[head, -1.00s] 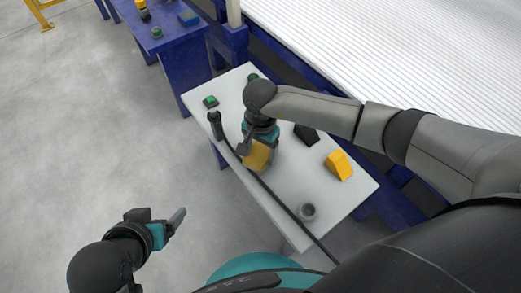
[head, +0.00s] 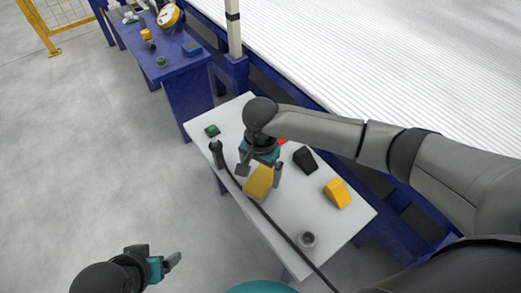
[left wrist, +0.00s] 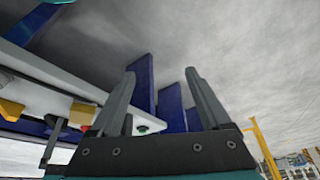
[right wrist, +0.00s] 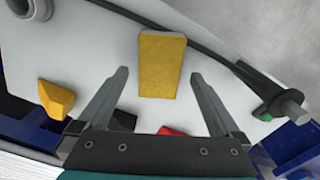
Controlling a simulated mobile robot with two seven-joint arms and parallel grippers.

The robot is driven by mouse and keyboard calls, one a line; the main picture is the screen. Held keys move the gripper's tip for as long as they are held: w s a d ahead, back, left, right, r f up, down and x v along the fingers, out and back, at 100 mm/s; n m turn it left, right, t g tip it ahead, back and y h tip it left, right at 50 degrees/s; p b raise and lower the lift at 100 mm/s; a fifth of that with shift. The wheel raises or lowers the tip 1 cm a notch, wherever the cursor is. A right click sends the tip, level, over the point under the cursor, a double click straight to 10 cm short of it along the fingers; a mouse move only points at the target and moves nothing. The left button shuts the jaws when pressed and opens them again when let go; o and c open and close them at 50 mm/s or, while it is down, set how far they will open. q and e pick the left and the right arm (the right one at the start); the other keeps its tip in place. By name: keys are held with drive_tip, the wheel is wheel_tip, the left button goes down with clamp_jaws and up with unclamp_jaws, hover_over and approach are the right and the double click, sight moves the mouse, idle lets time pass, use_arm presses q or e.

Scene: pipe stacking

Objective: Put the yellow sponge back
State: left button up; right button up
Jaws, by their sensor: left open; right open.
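The yellow sponge (head: 258,184) lies on the white table (head: 270,222), near its left long edge. It also shows in the right wrist view (right wrist: 162,62), flat and straight ahead of the fingers. My right gripper (head: 261,176) is open above the table at the sponge's far end. In the right wrist view its two fingers (right wrist: 160,74) stand apart, one on each side of the sponge's near end, with a gap on both sides. My left gripper (head: 174,261) is open and empty over the floor, left of the table; its parted fingers show in the left wrist view (left wrist: 160,82).
An orange-yellow wedge (head: 338,193), a black block (head: 305,159), a grey ring (head: 307,240), a green-topped button (head: 212,130) and a black handle (head: 217,153) with a cable are on the table. The cable runs close beside the sponge. A blue table (head: 180,80) stands behind.

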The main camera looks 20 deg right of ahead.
sight(260, 180)
use_arm(q)
wheel_tip(260, 180, down, 8)
drive_tip(key=s+g+p, duration=0.1)
drive_tip(key=p, duration=0.2)
drive_tip(key=shift+s+r, duration=0.15)
use_arm(e)
wheel_tip(260, 180, up, 8)
use_arm(q)
drive_tip(key=shift+a, duration=0.1)
use_arm(e)
drive_tip(key=shift+r, duration=0.1)
